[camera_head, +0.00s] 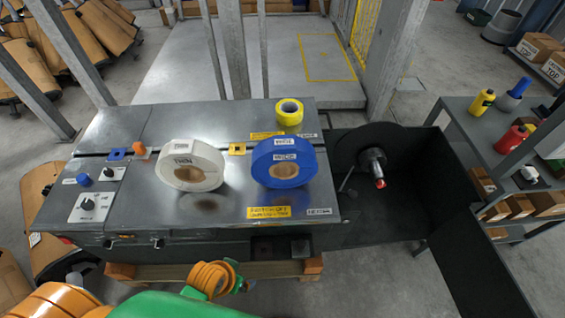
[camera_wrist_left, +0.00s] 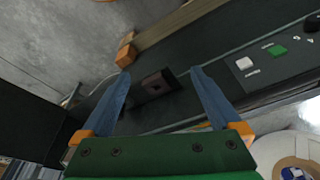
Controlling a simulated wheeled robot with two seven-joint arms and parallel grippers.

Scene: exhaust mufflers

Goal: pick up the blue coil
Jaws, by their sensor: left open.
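The blue coil (camera_head: 285,163) stands on the metal table, right of centre, with a brown core and white labels on it. A white coil (camera_head: 191,166) stands to its left, apart from it. My left arm, green and orange, comes in at the bottom of the head view, in front of the table; its fingertips are not clear there. In the left wrist view my left gripper (camera_wrist_left: 160,88) is open, with two blue-grey fingers apart and nothing between them. The blue coil cannot be made out for certain in that view. My right gripper is not in view.
A yellow tape roll (camera_head: 289,112) sits behind the blue coil on the metal table (camera_head: 130,195). A dark machine with a spindle (camera_head: 374,167) adjoins the table on the right. A grey post (camera_head: 233,50) rises behind the table. A shelf (camera_head: 462,122) with bottles stands at far right.

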